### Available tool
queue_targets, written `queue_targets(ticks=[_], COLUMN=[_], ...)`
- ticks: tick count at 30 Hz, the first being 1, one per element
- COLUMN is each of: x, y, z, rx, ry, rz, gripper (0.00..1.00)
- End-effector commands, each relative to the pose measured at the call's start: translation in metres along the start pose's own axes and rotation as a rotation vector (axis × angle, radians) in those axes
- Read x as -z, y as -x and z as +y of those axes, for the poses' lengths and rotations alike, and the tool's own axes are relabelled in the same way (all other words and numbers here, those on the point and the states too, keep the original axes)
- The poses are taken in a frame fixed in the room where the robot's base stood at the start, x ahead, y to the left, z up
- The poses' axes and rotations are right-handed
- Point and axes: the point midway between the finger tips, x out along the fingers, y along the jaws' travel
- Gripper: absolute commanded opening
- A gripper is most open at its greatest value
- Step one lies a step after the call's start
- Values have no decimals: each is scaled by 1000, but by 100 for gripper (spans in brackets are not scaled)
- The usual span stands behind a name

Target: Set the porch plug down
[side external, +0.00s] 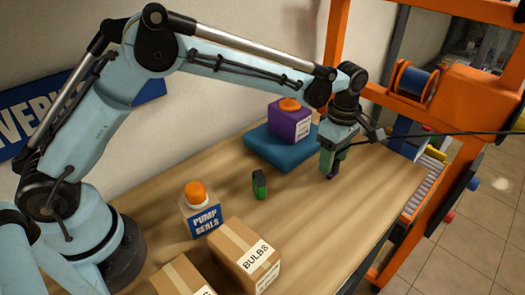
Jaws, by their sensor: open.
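A small green and black upright piece (260,184) stands on the wooden table (350,215) near its middle. No label shows on it, so I cannot tell whether it is the porch plug. My gripper (331,173) points down over the right part of the table, to the right of that piece and apart from it. It is open. Its fingers look dark and small in this view, and I cannot tell how close the tips are to the wood.
A purple box (285,124) with an orange top sits on a teal pad (262,147) behind my gripper. An orange frame (425,205) borders the right side.

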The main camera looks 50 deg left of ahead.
Motion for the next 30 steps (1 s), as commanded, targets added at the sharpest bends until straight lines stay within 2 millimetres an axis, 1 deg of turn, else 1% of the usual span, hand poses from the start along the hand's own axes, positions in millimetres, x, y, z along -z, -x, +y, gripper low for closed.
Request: queue_targets(ticks=[1, 3, 9, 13, 17, 20, 23, 25, 30], x=[0, 0, 0, 0, 0, 4, 15, 26, 58], y=[11, 27, 65, 81, 90, 96, 107, 117, 138], z=[0, 0, 0, 0, 0, -2, -9, -17, -45], rx=[0, 0, 1, 1, 1, -9, -39, -73, -175], ry=[0, 0, 0, 1, -1, -23, -98, -182, -431], rz=[0, 0, 1, 1, 1, -2, -9, -12, 0], gripper=[55, 55, 55, 55, 55, 55, 55, 55, 55])
